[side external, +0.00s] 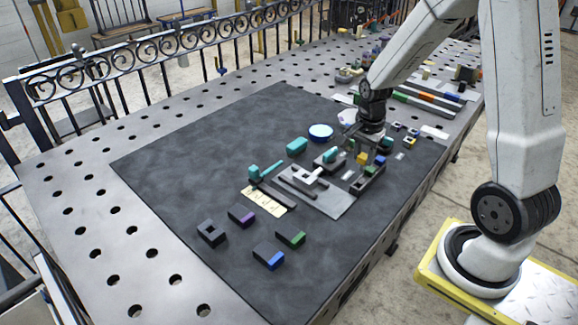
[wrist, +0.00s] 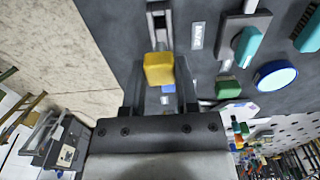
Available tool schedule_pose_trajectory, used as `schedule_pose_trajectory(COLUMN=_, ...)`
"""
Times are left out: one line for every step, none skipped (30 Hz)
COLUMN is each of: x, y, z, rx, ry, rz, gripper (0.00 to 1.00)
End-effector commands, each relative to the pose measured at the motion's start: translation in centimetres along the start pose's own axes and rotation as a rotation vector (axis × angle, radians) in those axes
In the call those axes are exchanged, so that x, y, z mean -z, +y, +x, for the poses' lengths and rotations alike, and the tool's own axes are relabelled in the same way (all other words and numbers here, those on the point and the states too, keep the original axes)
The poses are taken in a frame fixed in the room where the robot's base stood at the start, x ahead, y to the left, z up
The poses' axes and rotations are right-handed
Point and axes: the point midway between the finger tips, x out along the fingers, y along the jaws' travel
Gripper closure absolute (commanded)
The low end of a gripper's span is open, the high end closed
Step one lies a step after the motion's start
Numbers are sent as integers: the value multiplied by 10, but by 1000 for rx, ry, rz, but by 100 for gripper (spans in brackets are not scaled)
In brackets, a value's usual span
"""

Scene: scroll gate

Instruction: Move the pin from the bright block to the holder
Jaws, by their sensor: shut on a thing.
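My gripper (wrist: 160,72) is shut on a yellow piece (wrist: 158,69), which sits between its fingertips in the wrist view. The yellow piece also shows under my gripper in the side view (side external: 362,158). I cannot tell whether it is the pin's head, and no pin shaft shows clearly. A dark narrow tray-like block (side external: 368,186) stands just in front of my gripper; its slotted end shows at the top of the wrist view (wrist: 158,12). Which part is the holder or the bright block is not clear. Blue and green pieces close by are partly hidden.
A dark plate with a turquoise handle (side external: 330,156) stands left of my gripper.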

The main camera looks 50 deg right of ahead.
Motion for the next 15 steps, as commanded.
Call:
schedule_pose_trajectory(x=0, y=0, z=1, rx=0, ry=0, rz=0, gripper=100)
schedule_pose_trajectory(x=0, y=0, z=2, rx=-1, ry=0, rz=0, gripper=100)
schedule_pose_trajectory(x=0, y=0, z=3, rx=-1, ry=0, rz=0, gripper=100)
schedule_pose_trajectory(x=0, y=0, z=4, rx=-1, ry=-1, rz=0, gripper=100)
schedule_pose_trajectory(x=0, y=0, z=5, rx=-2, ry=-1, rz=0, gripper=100)
schedule_pose_trajectory(x=0, y=0, z=7, rx=-2, ry=-1, rz=0, gripper=100)
schedule_pose_trajectory(x=0, y=0, z=8, rx=-2, ry=-1, rz=0, gripper=100)
schedule_pose_trajectory(x=0, y=0, z=10, rx=-2, ry=-1, rz=0, gripper=100)
schedule_pose_trajectory(x=0, y=0, z=12, rx=-2, ry=-1, rz=0, gripper=100)
schedule_pose_trajectory(x=0, y=0, z=13, rx=-2, ry=-1, rz=0, gripper=100)
schedule_pose_trajectory(x=0, y=0, z=15, rx=-2, ry=-1, rz=0, gripper=100)
schedule_pose_trajectory(x=0, y=0, z=18, rx=-3, ry=-1, rz=0, gripper=100)
schedule_pose_trajectory(x=0, y=0, z=20, rx=-3, ry=-1, rz=0, gripper=100)
schedule_pose_trajectory(x=-1, y=0, z=22, rx=-2, ry=-1, rz=0, gripper=100)
schedule_pose_trajectory(x=0, y=0, z=24, rx=-2, ry=-1, rz=0, gripper=100)
